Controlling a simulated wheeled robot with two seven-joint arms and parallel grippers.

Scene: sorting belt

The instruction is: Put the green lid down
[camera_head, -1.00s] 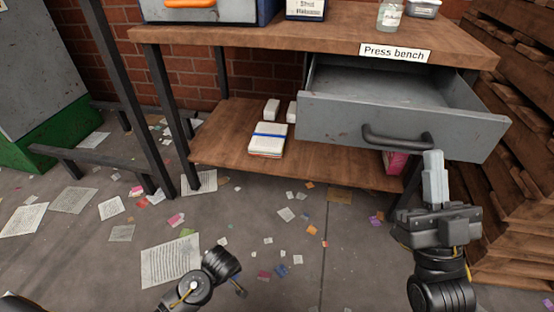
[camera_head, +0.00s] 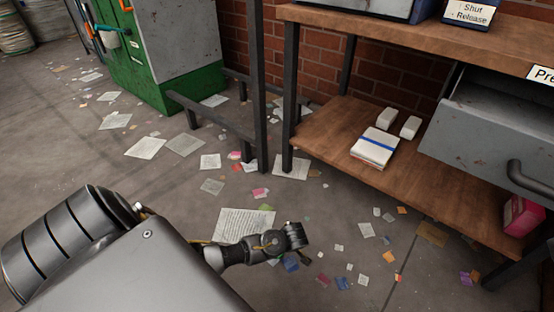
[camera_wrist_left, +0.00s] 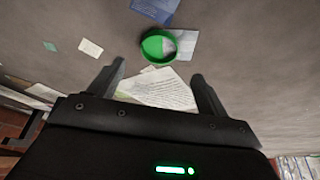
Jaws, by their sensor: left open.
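The green lid (camera_wrist_left: 158,45) shows in the left wrist view as a green ring beyond my fingertips, with pale paper visible inside its rim. It is apart from both fingers, and I cannot tell whether it rests on the floor. My left gripper (camera_wrist_left: 158,70) is open, with nothing between its fingers. I cannot make out the lid in the head view. My left arm comes in from the left there, low over the littered floor. My right gripper is out of view.
The press bench (camera_head: 400,30) stands at the right, with a paper stack (camera_head: 376,147) on its lower shelf and an open drawer (camera_head: 490,130). A green and grey cabinet (camera_head: 160,60) stands at the back left. Scattered papers (camera_head: 240,224) cover the floor.

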